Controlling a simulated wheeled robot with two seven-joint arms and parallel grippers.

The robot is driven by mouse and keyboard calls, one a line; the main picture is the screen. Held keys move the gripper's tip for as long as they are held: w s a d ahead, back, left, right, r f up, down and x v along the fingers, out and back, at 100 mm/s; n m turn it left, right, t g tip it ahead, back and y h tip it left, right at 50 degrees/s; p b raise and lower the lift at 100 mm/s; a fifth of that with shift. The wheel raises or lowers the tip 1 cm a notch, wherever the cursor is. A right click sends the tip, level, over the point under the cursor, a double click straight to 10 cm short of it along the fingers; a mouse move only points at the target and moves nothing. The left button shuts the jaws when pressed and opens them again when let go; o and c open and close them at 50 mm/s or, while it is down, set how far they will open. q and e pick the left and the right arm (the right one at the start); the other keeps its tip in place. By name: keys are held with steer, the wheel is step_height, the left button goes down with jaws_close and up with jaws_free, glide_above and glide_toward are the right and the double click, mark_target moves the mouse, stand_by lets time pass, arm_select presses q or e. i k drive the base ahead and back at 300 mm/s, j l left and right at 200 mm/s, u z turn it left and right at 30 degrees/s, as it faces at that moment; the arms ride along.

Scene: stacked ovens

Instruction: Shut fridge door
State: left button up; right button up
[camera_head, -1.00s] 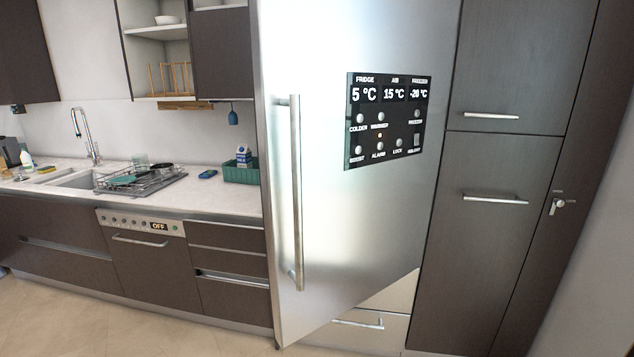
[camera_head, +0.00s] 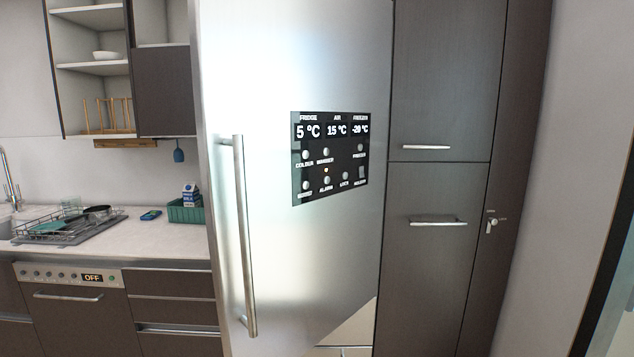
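The fridge door (camera_head: 290,265) is a tall silver panel in the middle of the head view. It stands partly open: its handle side on the left juts toward me, and its right side meets the dark cabinets. A long vertical bar handle (camera_head: 244,235) runs along its left edge. A black control panel (camera_head: 330,157) on the door reads 5, 15 and -20 °C. Part of a lighter drawer front (camera_head: 350,328) shows below the door's slanted lower edge. The fridge's inside is hidden behind the door. Neither of my grippers is in view.
Tall dark cabinets (camera_head: 440,260) with bar handles stand to the right, with a key in a lock (camera_head: 491,224). To the left, a counter (camera_head: 150,240) holds a dish rack (camera_head: 75,225) and a green crate (camera_head: 187,211) above a dishwasher (camera_head: 75,305).

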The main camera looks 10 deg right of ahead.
mark_target(291, 264)
steer(key=i+l, duration=0.25)
steer(key=l, duration=0.2)
steer(key=i+l, duration=0.25)
steer(key=l, duration=0.15)
steer(key=i+l, duration=0.2)
steer(key=l, duration=0.25)
